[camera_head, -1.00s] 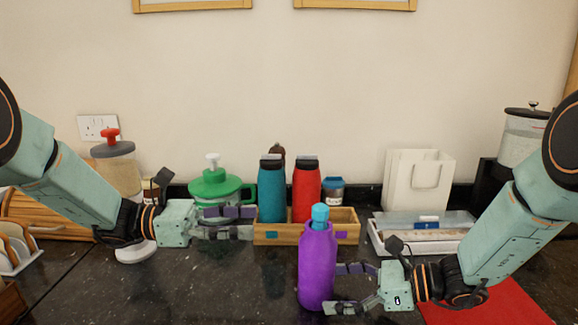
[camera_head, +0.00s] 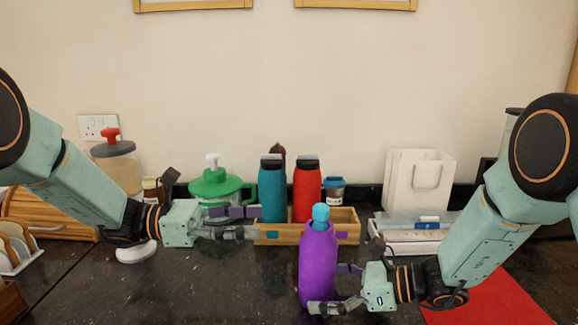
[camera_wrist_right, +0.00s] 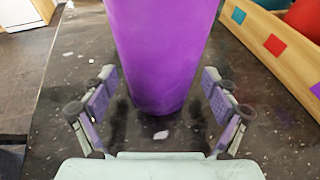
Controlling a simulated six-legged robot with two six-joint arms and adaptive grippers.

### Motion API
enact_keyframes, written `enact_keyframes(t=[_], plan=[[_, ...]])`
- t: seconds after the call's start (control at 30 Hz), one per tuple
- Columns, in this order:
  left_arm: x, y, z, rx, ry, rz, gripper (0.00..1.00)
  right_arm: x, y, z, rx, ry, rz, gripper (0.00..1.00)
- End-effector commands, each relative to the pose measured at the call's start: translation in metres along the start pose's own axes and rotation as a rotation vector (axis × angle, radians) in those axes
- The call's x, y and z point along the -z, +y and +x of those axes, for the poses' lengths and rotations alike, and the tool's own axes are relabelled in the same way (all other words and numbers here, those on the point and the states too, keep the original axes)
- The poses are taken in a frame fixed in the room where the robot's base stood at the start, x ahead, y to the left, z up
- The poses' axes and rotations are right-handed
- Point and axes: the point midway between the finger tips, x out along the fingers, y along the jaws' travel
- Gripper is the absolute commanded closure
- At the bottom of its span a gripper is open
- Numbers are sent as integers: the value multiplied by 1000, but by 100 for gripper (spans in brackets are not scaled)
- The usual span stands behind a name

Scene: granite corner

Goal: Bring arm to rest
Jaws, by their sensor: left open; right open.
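My left gripper (camera_head: 240,222) is open and empty, held above the counter in front of the green-lidded jug and the wooden box. My right gripper (camera_head: 335,286) is open, low over the counter at the purple bottle (camera_head: 317,262). The bottle stands upright on the counter with a light blue cap. In the right wrist view the purple bottle (camera_wrist_right: 160,50) stands between the spread fingers of the right gripper (camera_wrist_right: 160,105), with a gap visible on each side. Its upper part is out of that view.
A wooden box (camera_head: 345,229) behind the purple bottle holds a teal bottle (camera_head: 271,190) and a red bottle (camera_head: 306,192). A green-lidded jug (camera_head: 216,183), white paper bag (camera_head: 419,184) and white tray (camera_head: 408,238) stand behind. A red mat (camera_head: 500,302) lies right.

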Motion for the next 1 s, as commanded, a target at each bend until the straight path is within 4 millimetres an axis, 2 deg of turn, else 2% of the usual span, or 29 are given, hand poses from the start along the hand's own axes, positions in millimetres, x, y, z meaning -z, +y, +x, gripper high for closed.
enact_keyframes(t=[0.07,0.6,1.0], plan=[[-1,1,-13,-4,-3,1,48,0,0,-4,1,-1,0,13],[0,0,-10,0,0,1,48,-1,-1,-84,4,-3,0,13],[0,0,-10,0,0,0,48,0,0,-122,3,-2,0,13]])
